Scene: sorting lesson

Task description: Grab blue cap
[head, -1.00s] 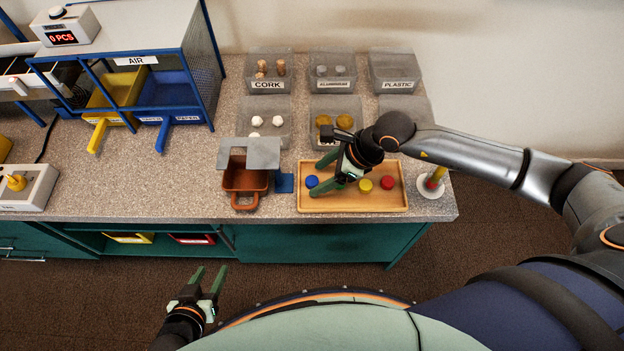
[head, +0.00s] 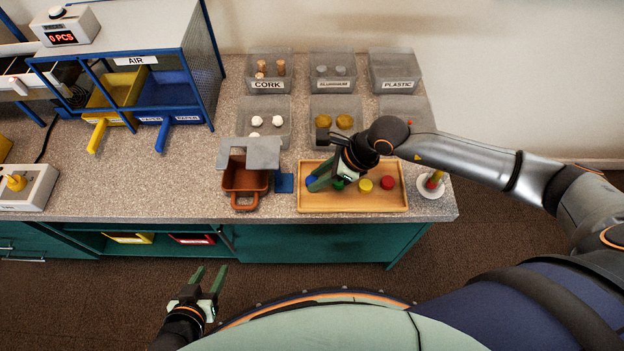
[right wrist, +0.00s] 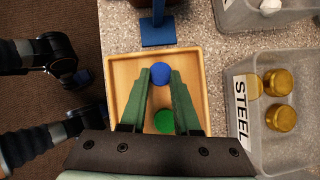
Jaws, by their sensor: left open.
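The blue cap (head: 311,181) is at the left end of the wooden tray (head: 391,206). My right gripper (right wrist: 160,74) has its green fingers on either side of the blue cap (right wrist: 160,72), drawn in to about the cap's width, and looks shut on it. In the head view the right gripper (head: 316,181) partly hides the cap. I see no clear lift off the tray. A green cap (head: 338,184), a yellow cap (head: 365,185) and a red cap (head: 387,182) lie along the tray. My left gripper (head: 207,284) is open and empty, in front of the counter.
A brown container (head: 244,180) and a blue plate (head: 284,183) are left of the tray. Labelled grey bins, such as the cork bin (head: 268,85), stand behind. A round white stand (head: 432,188) is close on the tray's right.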

